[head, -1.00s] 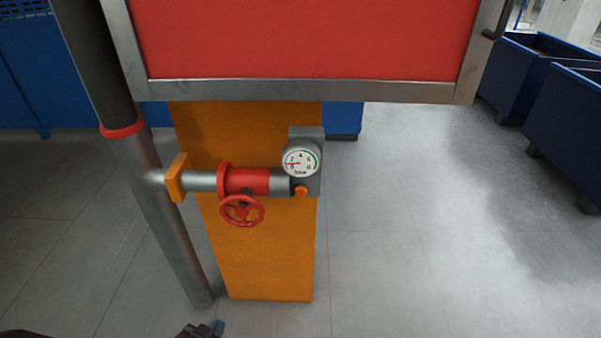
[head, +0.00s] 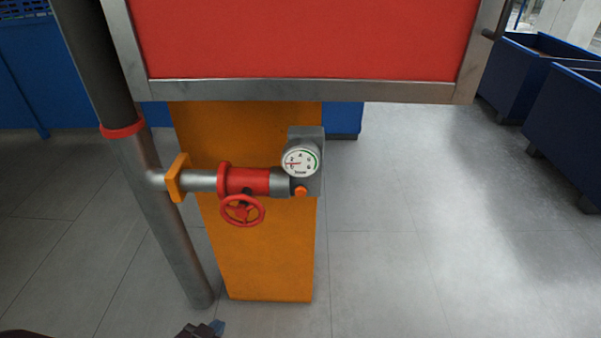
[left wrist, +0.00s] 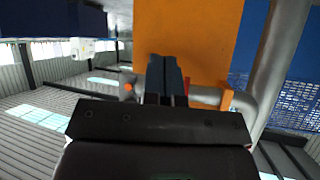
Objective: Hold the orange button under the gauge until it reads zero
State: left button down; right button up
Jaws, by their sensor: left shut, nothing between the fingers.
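The round white gauge (head: 300,161) sits on a grey block at the right end of a horizontal pipe. Its red needle points to the left side of the dial, and a green arc marks the right side. The small orange button (head: 300,190) is just below the gauge, uncovered. My left gripper (head: 213,328) shows only partly at the bottom edge of the head view, well below and left of the button, apart from it. In the left wrist view its dark fingers (left wrist: 165,62) are together and empty. A small orange spot there may be the button. My right gripper is not in view.
A red handwheel (head: 242,210) hangs left of the button on the red pipe section. An orange post (head: 265,255) stands behind the pipe, and a grey upright pipe (head: 170,230) stands to the left. A red framed panel (head: 310,40) overhangs above.

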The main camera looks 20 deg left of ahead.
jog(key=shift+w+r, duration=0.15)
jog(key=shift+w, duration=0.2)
pick_arm(q)
jog(key=shift+w+r, duration=0.1)
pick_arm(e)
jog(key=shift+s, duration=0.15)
pick_arm(q)
jog(key=w+d+r+m+t+b, duration=0.15)
jog(key=w+r, duration=0.25)
jog(key=w, duration=0.5)
jog(key=w+d+r+n+t, duration=0.1)
jog(key=w+d+r+t, duration=0.2)
jog(key=w, duration=0.6)
jog(key=w+d+r+m+t+h, duration=0.2)
jog(key=d+r+m+t+h, duration=0.3)
jog(key=h, duration=0.4)
jog(key=shift+w+d+r+t, duration=0.35)
jog(key=shift+d+r, duration=0.45)
jog(key=shift+d, duration=0.35)
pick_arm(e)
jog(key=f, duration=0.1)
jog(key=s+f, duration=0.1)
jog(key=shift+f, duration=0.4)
pick_arm(q)
jog(key=shift+m, duration=0.25)
